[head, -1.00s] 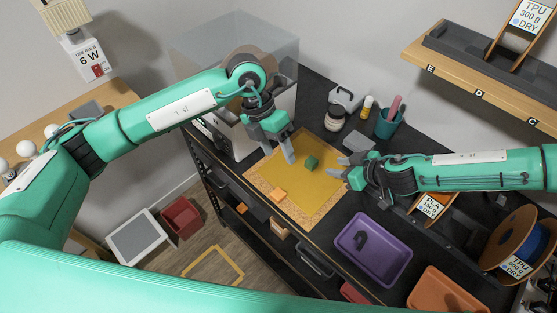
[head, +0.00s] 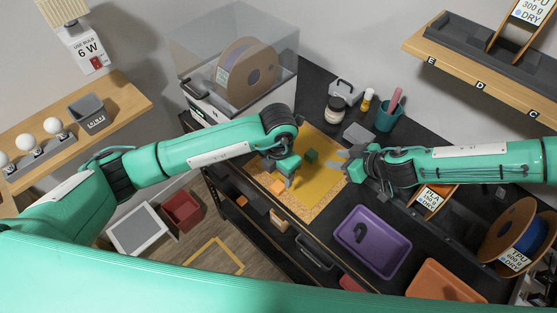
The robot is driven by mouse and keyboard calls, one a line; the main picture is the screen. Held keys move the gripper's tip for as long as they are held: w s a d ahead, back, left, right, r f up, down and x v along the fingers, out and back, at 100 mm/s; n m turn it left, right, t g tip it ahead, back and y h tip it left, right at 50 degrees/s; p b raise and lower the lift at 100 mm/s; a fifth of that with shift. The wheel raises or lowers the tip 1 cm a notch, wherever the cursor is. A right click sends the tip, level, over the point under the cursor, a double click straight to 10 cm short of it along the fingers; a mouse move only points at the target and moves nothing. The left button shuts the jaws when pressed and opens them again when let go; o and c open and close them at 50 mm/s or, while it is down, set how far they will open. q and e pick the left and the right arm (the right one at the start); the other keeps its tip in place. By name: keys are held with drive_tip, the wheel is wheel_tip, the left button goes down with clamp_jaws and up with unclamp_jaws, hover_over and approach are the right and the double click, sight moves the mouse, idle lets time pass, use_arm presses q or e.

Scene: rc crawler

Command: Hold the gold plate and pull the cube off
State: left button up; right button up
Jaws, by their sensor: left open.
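The gold plate (head: 322,182) lies flat on a speckled tan mat (head: 302,213) on the dark bench. A dark green cube (head: 311,156) sits on the plate's upper part. A small orange piece (head: 278,187) is at the plate's lower left edge. My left gripper (head: 280,174) is open over the plate's left side, close to the orange piece, and hides part of the plate. I cannot tell whether it touches the plate. My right gripper (head: 338,162) is at the plate's right side, its fingers apart and pointing left toward the green cube, with a gap between them.
A purple tray (head: 372,243) and an orange tray (head: 445,287) are on the bench at lower right. A jar (head: 336,109), a teal cup (head: 387,118) and a grey box (head: 358,134) stand behind the plate. A clear-covered spool box (head: 240,75) is at the back left.

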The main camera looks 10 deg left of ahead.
sight(278, 186)
use_arm(q)
wheel_tip(278, 186, down, 6)
drive_tip(key=shift+r, duration=0.1)
drive_tip(key=shift+c, duration=0.2)
